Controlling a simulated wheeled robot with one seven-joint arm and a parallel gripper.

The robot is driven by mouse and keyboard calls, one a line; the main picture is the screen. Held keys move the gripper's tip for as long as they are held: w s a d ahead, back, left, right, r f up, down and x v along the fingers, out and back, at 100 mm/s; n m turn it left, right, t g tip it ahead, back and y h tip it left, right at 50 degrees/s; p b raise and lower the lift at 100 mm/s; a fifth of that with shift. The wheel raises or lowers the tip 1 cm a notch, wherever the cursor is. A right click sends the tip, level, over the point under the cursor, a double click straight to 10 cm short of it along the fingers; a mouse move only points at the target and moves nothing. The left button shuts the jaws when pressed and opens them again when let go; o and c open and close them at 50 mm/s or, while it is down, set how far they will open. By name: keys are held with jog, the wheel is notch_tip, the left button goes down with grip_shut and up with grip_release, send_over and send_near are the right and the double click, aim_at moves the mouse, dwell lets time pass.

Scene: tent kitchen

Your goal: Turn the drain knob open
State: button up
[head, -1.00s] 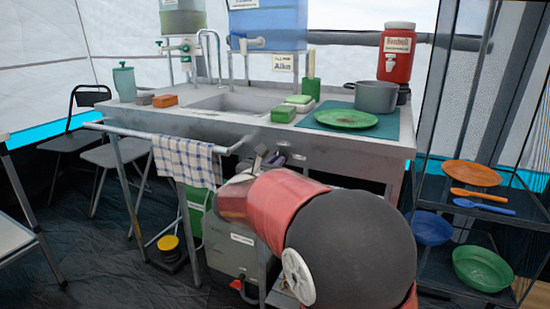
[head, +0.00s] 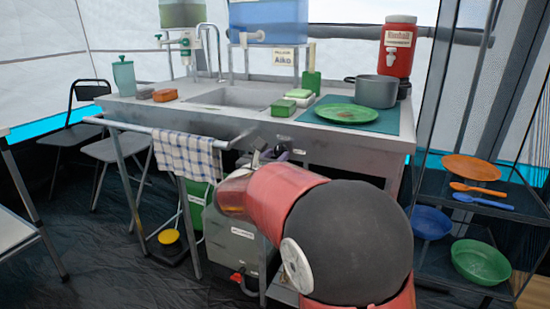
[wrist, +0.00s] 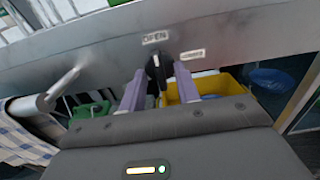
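The drain knob (wrist: 156,72) is a dark round knob with a white mark, on the metal front of the sink unit. An "OPEN" label (wrist: 155,37) is above it and a second label (wrist: 192,54), too small to read surely, is at its upper right. My gripper (wrist: 160,75) has its two purple fingers apart, one on each side of the knob. I cannot tell whether either finger touches it. In the head view my gripper (head: 270,155) is at the sink's front panel, and my arm hides the knob.
The sink counter (head: 225,118) holds a green plate (head: 347,113), a grey pot (head: 376,91) and sponges. A checked towel (head: 188,155) hangs on the front rail, left of my gripper. A yellow bin (wrist: 205,82) is under the panel. A shelf rack (head: 440,185) stands at the right.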

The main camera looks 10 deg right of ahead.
jog(key=v, duration=0.7)
jog(key=shift+s+a, duration=0.25)
jog(key=shift+s, duration=0.05)
